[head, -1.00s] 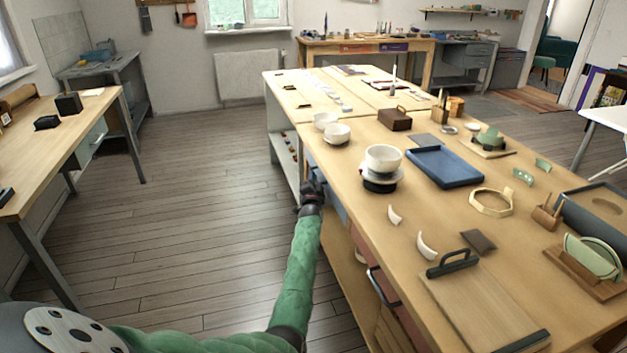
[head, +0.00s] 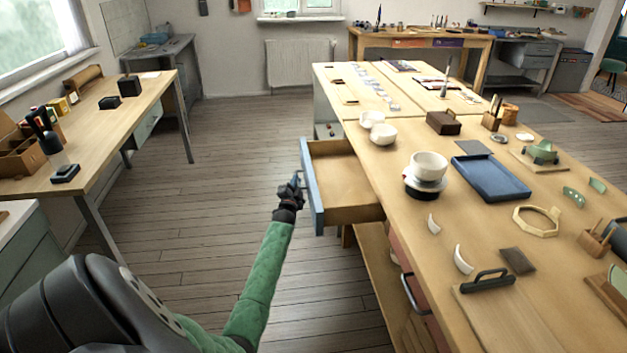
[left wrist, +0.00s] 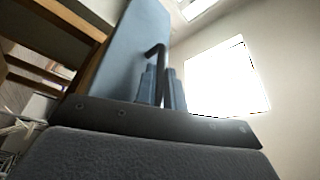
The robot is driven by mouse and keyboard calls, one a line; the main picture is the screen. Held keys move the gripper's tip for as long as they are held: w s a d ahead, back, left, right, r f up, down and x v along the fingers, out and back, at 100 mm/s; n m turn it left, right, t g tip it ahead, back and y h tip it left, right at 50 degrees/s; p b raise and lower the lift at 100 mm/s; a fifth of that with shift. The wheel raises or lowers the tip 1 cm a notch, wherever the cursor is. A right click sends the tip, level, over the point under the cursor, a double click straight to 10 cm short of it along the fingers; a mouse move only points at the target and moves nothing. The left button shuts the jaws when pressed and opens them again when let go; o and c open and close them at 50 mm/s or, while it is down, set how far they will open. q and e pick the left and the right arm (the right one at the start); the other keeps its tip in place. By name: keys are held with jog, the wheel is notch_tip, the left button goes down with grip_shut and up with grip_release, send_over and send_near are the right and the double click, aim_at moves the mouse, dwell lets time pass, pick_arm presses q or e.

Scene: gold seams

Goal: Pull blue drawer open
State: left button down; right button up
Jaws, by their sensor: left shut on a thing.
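The blue drawer (head: 313,193) stands pulled out from the left side of the long wooden table in the head view. Its blue front and bare, empty wooden inside show. My left gripper (head: 297,186) is at the outer face of the front, shut on the drawer's dark handle. In the left wrist view the two fingers (left wrist: 162,88) close around the bent dark handle (left wrist: 155,54), beside the blue drawer front (left wrist: 138,45). My right gripper is not in view.
The long table (head: 400,200) carries white bowls (head: 428,165), a blue tray (head: 490,178) and a black-handled board (head: 500,310). Below it is a red drawer (head: 410,280). A workbench (head: 110,115) stands at left. The wooden floor (head: 220,170) between is clear.

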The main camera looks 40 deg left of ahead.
pick_arm(q)
jog(key=shift+s+a+f, duration=0.1)
jog(key=shift+s+a, duration=0.7)
jog(key=shift+s, duration=0.25)
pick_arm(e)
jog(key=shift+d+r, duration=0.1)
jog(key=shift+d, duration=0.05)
pick_arm(q)
jog(key=c, duration=1.5)
grip_release()
